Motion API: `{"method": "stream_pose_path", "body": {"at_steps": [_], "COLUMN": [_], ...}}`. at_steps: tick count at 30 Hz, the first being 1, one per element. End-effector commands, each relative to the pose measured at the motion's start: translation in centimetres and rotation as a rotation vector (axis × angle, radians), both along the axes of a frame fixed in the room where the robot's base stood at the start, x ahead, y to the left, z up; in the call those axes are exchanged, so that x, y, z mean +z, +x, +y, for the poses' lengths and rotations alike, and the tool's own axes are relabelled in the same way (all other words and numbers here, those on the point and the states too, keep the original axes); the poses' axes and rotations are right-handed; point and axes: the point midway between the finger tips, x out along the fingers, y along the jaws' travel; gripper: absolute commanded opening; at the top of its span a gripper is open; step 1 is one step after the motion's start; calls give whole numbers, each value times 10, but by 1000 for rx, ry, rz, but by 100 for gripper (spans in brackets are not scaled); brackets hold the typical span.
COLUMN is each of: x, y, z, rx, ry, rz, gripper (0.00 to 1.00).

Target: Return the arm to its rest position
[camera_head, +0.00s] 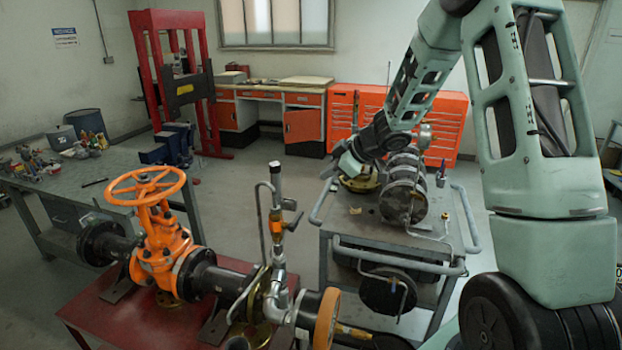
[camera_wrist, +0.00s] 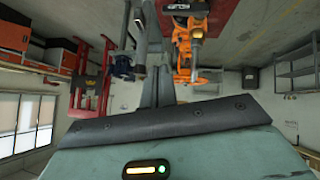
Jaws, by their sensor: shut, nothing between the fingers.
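My arm reaches from the right side of the head view, bent at the elbow, with its forearm sloping down to the left. My gripper (camera_head: 342,162) is at its lower end, above the grey cart; its fingers also show in the wrist view (camera_wrist: 152,60), shut and empty. The orange gate valve (camera_head: 157,235) with its round handwheel (camera_head: 147,186) stands on the red table, left of and apart from my gripper. The valve also shows upside down at the top of the wrist view (camera_wrist: 188,45).
The grey cart (camera_head: 385,242) carries dark flanged parts (camera_head: 403,188) close below my wrist. The red table (camera_head: 130,318) also holds upright pipework (camera_head: 277,240). A workbench (camera_head: 95,190) with tools is at left, a red press (camera_head: 195,85) and orange cabinets (camera_head: 445,125) behind. Open floor lies between.

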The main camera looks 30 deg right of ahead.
Motion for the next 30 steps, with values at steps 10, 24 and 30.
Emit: {"method": "stream_pose_path", "body": {"at_steps": [10,24,30], "x": [0,-66,-107], "y": [2,-100,-221], "z": [13,233,292], "rx": [-9,-175,-143], "ry": [-9,-135,-193], "rz": [-6,233,486], "gripper": [0,0,0]}}
